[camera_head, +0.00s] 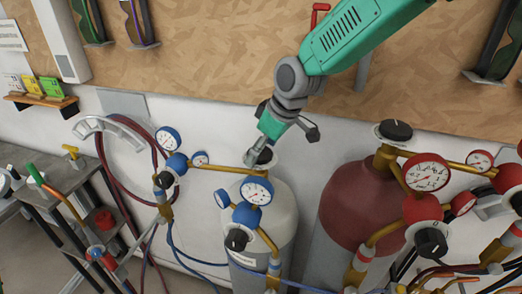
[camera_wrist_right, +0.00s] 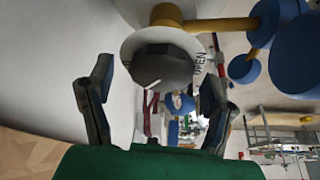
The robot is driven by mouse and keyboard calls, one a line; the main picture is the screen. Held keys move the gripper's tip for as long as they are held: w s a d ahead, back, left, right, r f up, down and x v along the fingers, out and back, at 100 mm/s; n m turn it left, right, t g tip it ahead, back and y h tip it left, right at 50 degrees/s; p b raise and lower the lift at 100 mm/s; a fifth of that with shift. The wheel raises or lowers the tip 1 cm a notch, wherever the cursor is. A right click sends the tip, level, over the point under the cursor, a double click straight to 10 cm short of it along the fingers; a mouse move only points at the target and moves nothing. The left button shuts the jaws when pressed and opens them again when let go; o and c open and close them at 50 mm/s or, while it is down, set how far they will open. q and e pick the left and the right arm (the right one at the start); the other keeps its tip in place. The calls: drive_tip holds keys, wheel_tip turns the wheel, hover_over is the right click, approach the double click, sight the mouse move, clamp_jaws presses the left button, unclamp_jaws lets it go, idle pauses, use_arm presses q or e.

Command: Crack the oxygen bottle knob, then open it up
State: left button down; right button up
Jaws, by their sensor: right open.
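The oxygen bottle (camera_head: 283,200) is the pale grey-white cylinder with blue gauges, in the middle of the head view. Its dark knob (camera_head: 262,157) on top is partly hidden by my right gripper (camera_head: 280,146), which comes down from the upper right. In the right wrist view the dark faceted knob (camera_wrist_right: 162,72) sits ahead of and between the two open fingers of my right gripper (camera_wrist_right: 158,78). A white ring marked "OPEN" (camera_wrist_right: 200,62) surrounds the knob. Whether a finger touches the knob cannot be told. My left gripper is not in view.
A dark red bottle (camera_head: 345,210) with red gauges and its own black knob (camera_head: 396,131) stands to the right. Blue gauges (camera_head: 257,190) sit close below the oxygen knob.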

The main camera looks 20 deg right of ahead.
drive_tip(key=v, duration=1.1)
drive_tip(key=shift+d+r, duration=0.2)
